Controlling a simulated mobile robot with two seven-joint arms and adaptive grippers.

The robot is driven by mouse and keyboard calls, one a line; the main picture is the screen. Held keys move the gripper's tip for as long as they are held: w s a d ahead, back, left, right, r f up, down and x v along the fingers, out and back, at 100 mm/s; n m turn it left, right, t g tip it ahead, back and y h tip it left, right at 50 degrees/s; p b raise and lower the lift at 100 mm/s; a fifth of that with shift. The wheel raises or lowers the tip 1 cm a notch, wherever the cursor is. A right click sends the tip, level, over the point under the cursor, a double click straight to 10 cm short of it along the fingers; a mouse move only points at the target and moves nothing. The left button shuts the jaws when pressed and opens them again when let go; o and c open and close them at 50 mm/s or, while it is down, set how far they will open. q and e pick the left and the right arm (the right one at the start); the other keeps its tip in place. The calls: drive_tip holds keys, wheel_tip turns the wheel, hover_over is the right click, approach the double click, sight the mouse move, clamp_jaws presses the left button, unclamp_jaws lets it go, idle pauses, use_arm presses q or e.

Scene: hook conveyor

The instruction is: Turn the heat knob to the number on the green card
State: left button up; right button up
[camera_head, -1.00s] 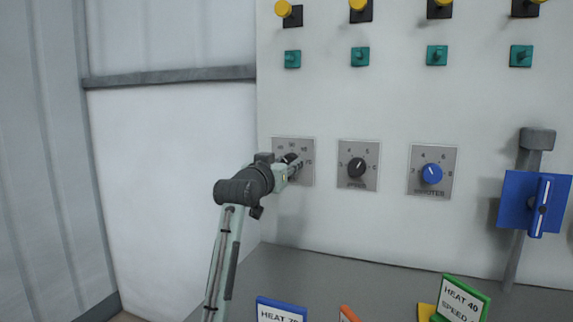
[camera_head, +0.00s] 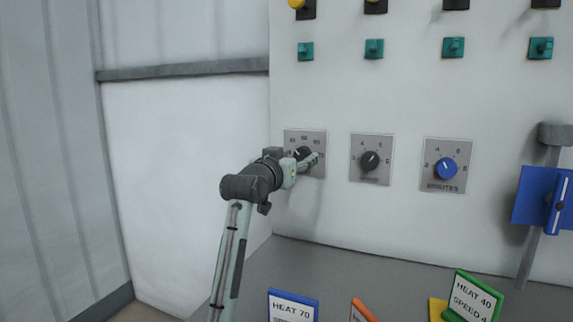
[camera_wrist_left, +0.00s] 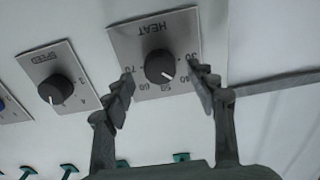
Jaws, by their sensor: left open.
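The black heat knob (camera_head: 303,153) sits on its grey dial plate on the white panel, partly hidden by my left gripper (camera_head: 309,159) in the head view. In the left wrist view, which is upside down, the heat knob (camera_wrist_left: 160,68) lies between the two spread fingers of my left gripper (camera_wrist_left: 162,72). The fingers are open, one on each side, with gaps to the knob. Its white mark points between 40 and 50. The green card (camera_head: 476,297) stands at the lower right and reads HEAT 40, SPEED 4. My right gripper is not in view.
The speed knob (camera_head: 370,160) and blue minutes knob (camera_head: 446,169) are right of the heat knob. Teal switches (camera_head: 374,48) are above. A blue card (camera_head: 293,304) and an orange card (camera_head: 361,311) stand below. A blue bracket (camera_head: 543,199) is at far right.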

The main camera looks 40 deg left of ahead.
use_arm(q)
drive_tip(key=v, duration=1)
drive_tip(key=shift+s, duration=0.15)
drive_tip(key=shift+a, duration=0.1)
